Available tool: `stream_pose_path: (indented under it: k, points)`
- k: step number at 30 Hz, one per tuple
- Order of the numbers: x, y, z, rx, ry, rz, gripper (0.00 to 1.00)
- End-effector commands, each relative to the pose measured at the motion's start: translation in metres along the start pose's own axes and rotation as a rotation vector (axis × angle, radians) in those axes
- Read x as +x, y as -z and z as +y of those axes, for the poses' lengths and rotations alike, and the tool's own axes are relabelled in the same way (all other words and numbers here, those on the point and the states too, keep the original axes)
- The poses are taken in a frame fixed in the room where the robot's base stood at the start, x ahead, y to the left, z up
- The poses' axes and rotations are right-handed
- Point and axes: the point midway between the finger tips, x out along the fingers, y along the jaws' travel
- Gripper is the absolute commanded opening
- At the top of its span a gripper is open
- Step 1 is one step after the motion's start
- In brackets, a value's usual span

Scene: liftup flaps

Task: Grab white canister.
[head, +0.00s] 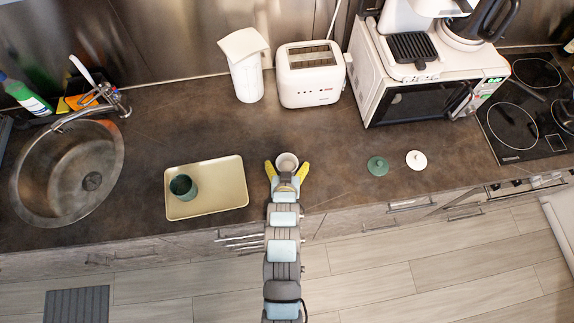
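A small white, round, open-topped canister (287,160) stands on the dark countertop, in front of the toaster. My gripper (287,168) reaches over the counter's front edge, with its yellow fingers spread on the left and right of the white canister. Small gaps seem to show between the fingers and the canister wall, but contact is hard to judge from above. A green canister (183,186) stands on a beige tray (225,193) to the left. A white lid (416,160) and a green lid (377,166) lie on the counter to the right.
A white toaster (310,75) and a tall white container (246,78) stand behind. A microwave (420,95) and a black hob (525,110) are at the right, a round sink (65,185) at the left. The counter between tray and toaster is clear.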

Motion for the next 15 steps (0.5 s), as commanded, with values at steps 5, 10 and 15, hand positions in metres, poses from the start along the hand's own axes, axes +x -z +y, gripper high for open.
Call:
stream_pose_path:
  k: [5, 10, 15]
  points:
    - [-0.0001, 0.0000, 0.0000, 0.000, 0.000, 0.000, 0.45]
    - [-0.0002, 0.0002, 0.0000, 0.000, 0.000, 0.000, 0.31]
    - [-0.0003, 0.0003, 0.0000, 0.000, 0.000, 0.000, 0.31]
